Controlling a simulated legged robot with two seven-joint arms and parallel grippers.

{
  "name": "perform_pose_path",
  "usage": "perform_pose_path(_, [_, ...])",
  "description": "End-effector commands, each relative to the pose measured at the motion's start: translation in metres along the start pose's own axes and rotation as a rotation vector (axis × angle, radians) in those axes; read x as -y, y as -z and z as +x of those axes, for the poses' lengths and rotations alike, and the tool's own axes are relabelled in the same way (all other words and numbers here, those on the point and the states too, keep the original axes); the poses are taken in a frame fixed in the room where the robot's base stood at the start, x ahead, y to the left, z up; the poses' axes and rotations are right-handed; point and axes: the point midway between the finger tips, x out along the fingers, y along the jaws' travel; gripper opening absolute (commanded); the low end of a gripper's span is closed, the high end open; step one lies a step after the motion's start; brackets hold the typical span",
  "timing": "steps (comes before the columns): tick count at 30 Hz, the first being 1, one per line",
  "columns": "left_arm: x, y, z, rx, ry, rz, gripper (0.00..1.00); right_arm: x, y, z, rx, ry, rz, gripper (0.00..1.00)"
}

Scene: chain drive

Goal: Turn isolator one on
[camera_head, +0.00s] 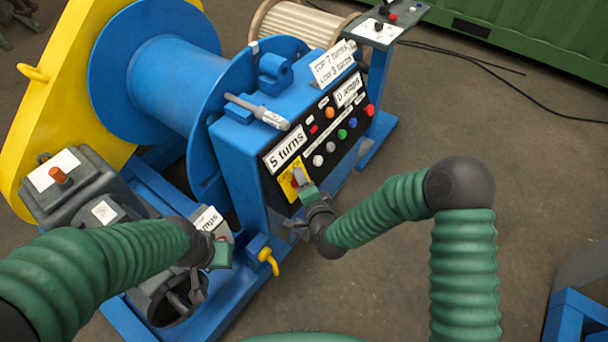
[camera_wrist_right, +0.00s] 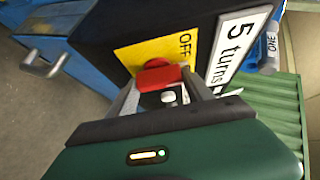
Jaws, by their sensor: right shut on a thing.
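The isolator is a red rotary knob (camera_wrist_right: 158,75) on a yellow plate (camera_wrist_right: 152,54) marked OFF. In the head view the yellow plate (camera_head: 289,184) sits at the lower left end of the black control panel (camera_head: 318,138). My right gripper (camera_wrist_right: 168,88) is shut on the red knob, with one finger on each side of it. In the head view my right gripper (camera_head: 299,182) partly covers the knob. My left gripper (camera_head: 210,262) hangs low by the blue frame, away from the panel; its fingers are too unclear to read.
A label reading 5 turns (camera_wrist_right: 238,45) is beside the plate. Several coloured buttons (camera_head: 341,134) sit farther along the panel. A blue winch drum (camera_head: 175,80) and yellow guard (camera_head: 70,85) stand at left. A yellow hook (camera_head: 268,260) sticks out below the panel. Floor at right is mostly clear.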

Motion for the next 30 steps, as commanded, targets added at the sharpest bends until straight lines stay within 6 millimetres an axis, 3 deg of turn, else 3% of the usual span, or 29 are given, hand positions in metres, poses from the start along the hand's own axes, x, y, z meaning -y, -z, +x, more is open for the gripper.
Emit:
perform_pose_path(1, [0.0, 0.004, -0.015, 0.0, 0.0, 0.0, 0.0, 0.005, 0.002, -0.003, 0.0, -0.032, 0.037, 0.19])
perform_pose_path(15, [0.0, 0.018, -0.075, 0.0, 0.0, 0.0, 0.0, 0.004, 0.003, -0.003, -0.002, -0.283, 0.392, 0.19])
perform_pose_path(30, [0.0, 0.025, -0.107, 0.0, 0.0, 0.0, 0.0, 0.0, 0.002, -0.001, -0.002, -0.44, 0.613, 0.19])
